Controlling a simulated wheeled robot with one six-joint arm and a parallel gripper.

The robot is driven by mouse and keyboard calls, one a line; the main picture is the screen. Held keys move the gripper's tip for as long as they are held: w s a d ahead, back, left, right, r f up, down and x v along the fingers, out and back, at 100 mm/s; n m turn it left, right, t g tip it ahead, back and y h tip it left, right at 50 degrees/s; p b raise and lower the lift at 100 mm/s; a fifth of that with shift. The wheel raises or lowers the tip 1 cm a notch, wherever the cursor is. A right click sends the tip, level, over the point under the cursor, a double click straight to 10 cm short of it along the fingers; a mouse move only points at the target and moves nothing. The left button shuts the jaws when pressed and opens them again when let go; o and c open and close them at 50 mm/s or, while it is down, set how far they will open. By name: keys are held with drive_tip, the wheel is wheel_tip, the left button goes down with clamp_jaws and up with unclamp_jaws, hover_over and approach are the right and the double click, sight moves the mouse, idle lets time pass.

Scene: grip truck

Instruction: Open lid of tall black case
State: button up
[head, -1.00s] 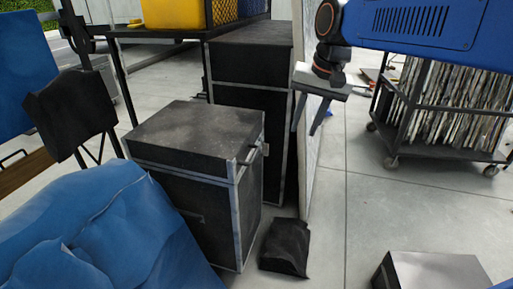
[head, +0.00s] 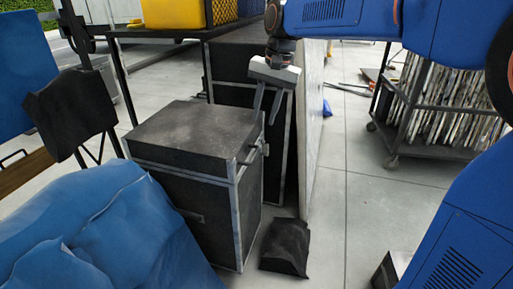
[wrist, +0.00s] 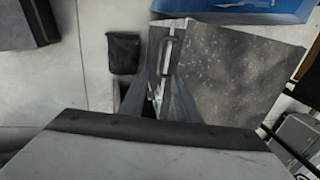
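A black case with metal edges (head: 196,135) stands upright on the floor, its lid shut. A handle (head: 250,152) is on the lid's right side. A taller black case (head: 238,80) stands behind it, partly hidden by the front case and my gripper. My gripper (head: 266,115) points downward with its fingers apart and empty, above and behind the front case's right edge in the head view. In the wrist view, the front case's speckled top (wrist: 230,75) and handle (wrist: 168,58) show beyond the fingers (wrist: 157,90). I cannot tell whether they touch anything.
A black sandbag (head: 287,247) lies on the floor right of the front case. A blue tarp heap (head: 95,235) is at its left. A pale panel (head: 311,120) stands behind on the right. A wheeled rack (head: 440,120) is farther right, with open floor before it.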

sight(255, 153)
drive_tip(key=f, duration=0.4)
drive_tip(key=a+f, duration=0.1)
drive_tip(key=f, duration=0.3)
drive_tip(key=w+a+f, duration=0.1)
drive_tip(key=f, duration=0.4)
drive_tip(key=shift+a, duration=0.15)
clamp_jaws()
